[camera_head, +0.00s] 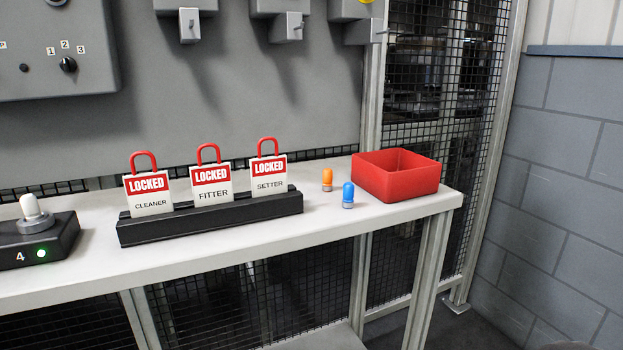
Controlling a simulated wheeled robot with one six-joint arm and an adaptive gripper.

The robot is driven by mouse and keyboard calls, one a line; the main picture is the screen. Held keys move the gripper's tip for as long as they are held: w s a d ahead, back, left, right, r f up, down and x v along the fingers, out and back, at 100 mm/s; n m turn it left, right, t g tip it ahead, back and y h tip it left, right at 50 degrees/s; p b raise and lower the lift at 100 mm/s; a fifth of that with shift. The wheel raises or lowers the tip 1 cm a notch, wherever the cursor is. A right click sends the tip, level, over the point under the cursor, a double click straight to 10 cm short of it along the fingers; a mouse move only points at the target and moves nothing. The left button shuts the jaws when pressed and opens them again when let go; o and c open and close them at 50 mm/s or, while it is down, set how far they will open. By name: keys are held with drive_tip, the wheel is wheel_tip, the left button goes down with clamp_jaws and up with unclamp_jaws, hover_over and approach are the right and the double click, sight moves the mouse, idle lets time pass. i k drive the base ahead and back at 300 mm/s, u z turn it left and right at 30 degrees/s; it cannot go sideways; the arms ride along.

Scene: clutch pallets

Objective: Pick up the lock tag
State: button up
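Three lock tags stand upright in a black slotted holder (212,220) on the white bench. Each has a red shackle and a white card with a red "LOCKED" band. The left tag (149,195) reads "CLEANER", the middle tag (212,184) reads "FITTER" and the right tag (270,173) reads "SETTER". Their lower edges are hidden in the holder. My gripper is not in view.
An open red bin (400,178) stands at the bench's right end. An orange peg (327,179) and a blue peg (348,195) stand left of it. A black box (38,240) with a green light and white knob is at left.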

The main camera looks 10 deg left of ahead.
sight(267, 174)
drive_tip(key=z, duration=0.25)
drive_tip(key=k, duration=1.1)
drive_tip(key=u, duration=1.35)
drive_tip(key=i, duration=0.5)
drive_tip(key=z, duration=0.05)
